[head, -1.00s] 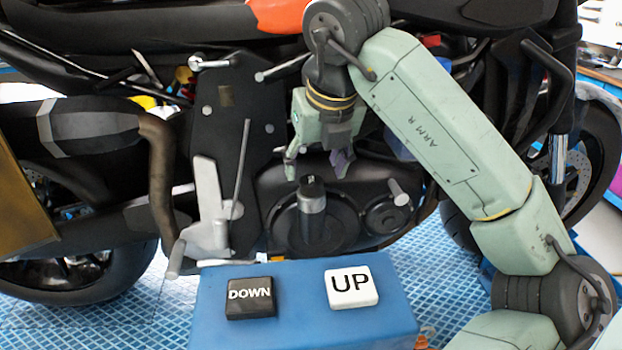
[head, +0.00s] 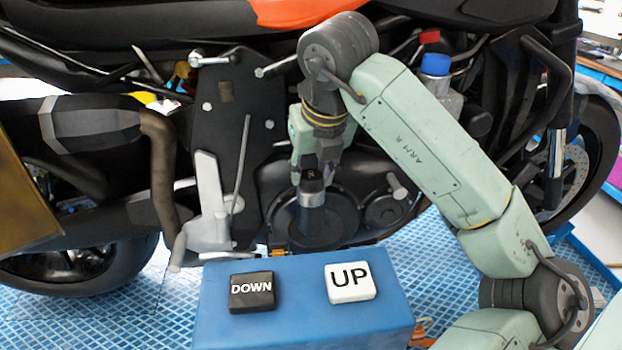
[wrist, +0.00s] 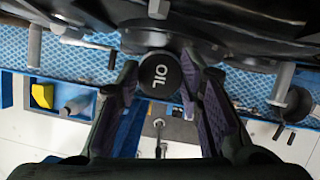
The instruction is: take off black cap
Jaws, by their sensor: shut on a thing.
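The black cap (head: 312,178) sits upright on a short grey cylindrical neck (head: 312,198) at the motorcycle's engine cover. In the wrist view the cap (wrist: 160,73) shows its round top marked OIL. My gripper (head: 316,165) points down at the cap from above. In the wrist view its two dark fingers (wrist: 159,82) stand on the left and right sides of the cap, shut on it. In the head view my gripper partly hides the cap's upper part.
A blue box (head: 305,275) with a black DOWN button (head: 252,291) and a white UP button (head: 350,283) stands in front. A blue cap (head: 435,65) is behind my arm. Metal pegs and a lever (head: 208,205) stick out near the engine.

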